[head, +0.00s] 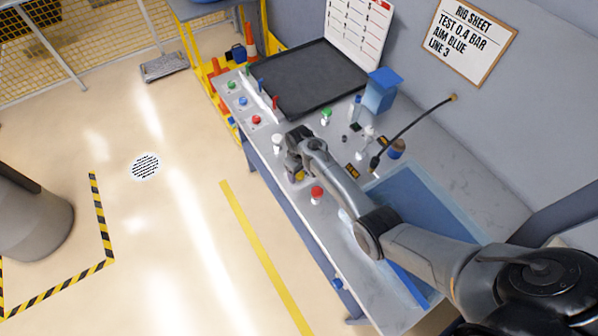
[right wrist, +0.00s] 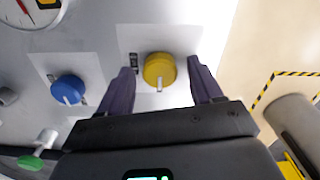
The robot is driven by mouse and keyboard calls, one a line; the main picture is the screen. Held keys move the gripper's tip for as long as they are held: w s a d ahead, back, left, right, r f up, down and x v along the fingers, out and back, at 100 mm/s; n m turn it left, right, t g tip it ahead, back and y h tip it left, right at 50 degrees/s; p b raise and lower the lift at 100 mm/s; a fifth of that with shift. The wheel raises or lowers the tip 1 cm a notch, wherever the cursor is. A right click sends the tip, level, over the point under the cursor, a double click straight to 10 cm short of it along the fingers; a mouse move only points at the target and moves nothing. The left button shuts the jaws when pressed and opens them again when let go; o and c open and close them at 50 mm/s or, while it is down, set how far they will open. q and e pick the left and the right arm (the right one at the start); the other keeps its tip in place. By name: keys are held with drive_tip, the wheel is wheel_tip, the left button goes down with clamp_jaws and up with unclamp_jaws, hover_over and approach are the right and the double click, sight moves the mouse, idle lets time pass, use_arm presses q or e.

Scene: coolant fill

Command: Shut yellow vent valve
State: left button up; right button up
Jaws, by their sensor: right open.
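The yellow vent valve (right wrist: 159,69) is a round yellow knob with a pale pointer, on a white plate in the right wrist view. In the head view a little of its yellow (head: 299,176) shows beside the gripper, which hides the rest. My right gripper (right wrist: 163,80) is open, with one dark finger on each side of the yellow knob and a visible gap to it on both sides. In the head view my right gripper (head: 295,170) is over the front edge of the bench. My left gripper is not in view.
In the head view a red knob (head: 317,193) and a white knob (head: 277,140) flank the gripper. A black tray (head: 338,64) lies farther back.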

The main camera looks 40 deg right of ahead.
drive_tip(key=shift+c, duration=1.1)
drive_tip(key=c, duration=0.8)
drive_tip(key=shift+c, duration=0.2)
